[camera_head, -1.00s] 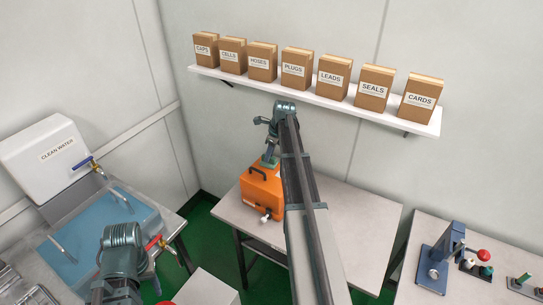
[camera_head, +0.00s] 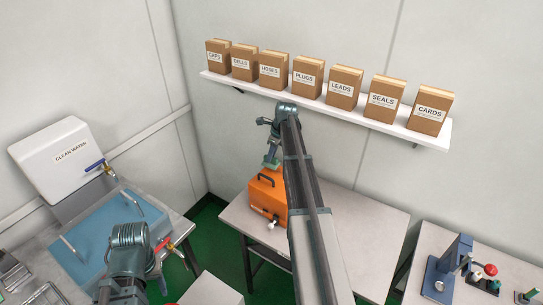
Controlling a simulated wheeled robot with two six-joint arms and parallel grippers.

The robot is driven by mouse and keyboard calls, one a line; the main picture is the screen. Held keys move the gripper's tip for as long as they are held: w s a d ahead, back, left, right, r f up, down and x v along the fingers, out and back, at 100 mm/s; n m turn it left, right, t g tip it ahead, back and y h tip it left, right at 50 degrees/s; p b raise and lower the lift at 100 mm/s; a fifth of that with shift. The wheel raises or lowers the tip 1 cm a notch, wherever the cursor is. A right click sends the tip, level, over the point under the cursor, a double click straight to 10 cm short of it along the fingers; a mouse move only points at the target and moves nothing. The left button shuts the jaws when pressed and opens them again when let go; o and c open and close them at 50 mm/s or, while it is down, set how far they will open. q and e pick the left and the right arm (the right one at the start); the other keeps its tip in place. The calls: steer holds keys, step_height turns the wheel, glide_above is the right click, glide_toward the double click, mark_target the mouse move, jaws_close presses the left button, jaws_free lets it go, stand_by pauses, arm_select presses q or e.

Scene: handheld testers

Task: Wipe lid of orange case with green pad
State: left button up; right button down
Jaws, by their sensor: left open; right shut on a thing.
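The orange case (camera_head: 275,208) stands on the middle table, with a dark handle on its upper face. My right arm crosses in front of its right side and hides part of it. My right gripper (camera_head: 271,158) is shut on the green pad (camera_head: 271,162), at the back edge of the case's lid (camera_head: 258,187). I cannot tell whether the pad touches the lid. My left gripper (camera_head: 161,280) is low at the left, apart from the case, open and mostly hidden by its own wrist.
The middle table (camera_head: 355,215) is clear right of the case. A shelf (camera_head: 330,108) with several boxes hangs behind. A sink (camera_head: 90,240) with a clean water tank (camera_head: 55,155) is at the left. A right table (camera_head: 405,285) holds a blue press (camera_head: 445,275) and buttons.

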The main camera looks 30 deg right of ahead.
steer(key=shift+w+a+p+v, duration=0.1)
steer(key=shift+w+p+v, duration=0.05)
steer(key=shift+p+v, duration=0.5)
steer(key=shift+w+a+p+v, duration=0.1)
steer(key=shift+w+p+v, duration=0.05)
steer(key=shift+p+v, duration=0.5)
steer(key=shift+w+a+p+v, duration=0.15)
steer(key=shift+p+v, duration=0.35)
steer(key=shift+v, duration=0.35)
steer(key=shift+d+r, duration=0.15)
steer(key=shift+r, duration=0.05)
steer(key=p+v, duration=0.3)
steer(key=shift+w+a, duration=0.25)
steer(key=shift+w, duration=0.05)
steer(key=shift+f, duration=0.1)
steer(key=shift+s, duration=0.15)
